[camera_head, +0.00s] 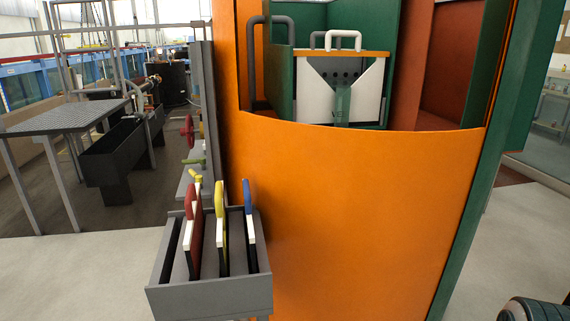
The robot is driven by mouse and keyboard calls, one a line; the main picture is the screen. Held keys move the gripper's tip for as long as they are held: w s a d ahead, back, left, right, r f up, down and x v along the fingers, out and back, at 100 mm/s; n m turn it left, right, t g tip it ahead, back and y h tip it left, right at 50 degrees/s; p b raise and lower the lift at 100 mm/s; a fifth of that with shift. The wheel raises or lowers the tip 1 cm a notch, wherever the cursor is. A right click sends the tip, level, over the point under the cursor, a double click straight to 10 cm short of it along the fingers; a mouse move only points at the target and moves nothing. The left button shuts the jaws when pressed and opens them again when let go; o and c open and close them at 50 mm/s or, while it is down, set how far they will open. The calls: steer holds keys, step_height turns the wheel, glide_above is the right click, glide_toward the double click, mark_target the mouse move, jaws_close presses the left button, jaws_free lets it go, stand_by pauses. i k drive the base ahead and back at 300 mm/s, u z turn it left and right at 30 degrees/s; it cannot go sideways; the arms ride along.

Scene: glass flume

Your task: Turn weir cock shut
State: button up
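I cannot tell for sure which part is the weir cock. A white plate with a V-shaped notch (341,88), which looks like a weir, stands in a green-walled channel behind the curved orange wall. Left of the orange wall, on a grey upright panel, are a red handwheel (188,131) and a small yellow-green lever (192,162). A second yellow-green part (195,176) sits just below, partly hidden by the rack in front. The lever lies roughly level; whether it is open or shut does not show. My gripper is not in view.
A grey rack (209,300) holds upright plates with red, yellow and blue handles, close in front of the orange wall (350,200). A grating table (65,118) and dark trough (112,150) stand at left. Pale floor (80,270) is clear at lower left.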

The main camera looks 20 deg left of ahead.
mark_target(198, 178)
steer(key=z, duration=0.7)
steer(key=k, duration=1.5)
steer(key=u, duration=1.8)
steer(key=i, duration=1)
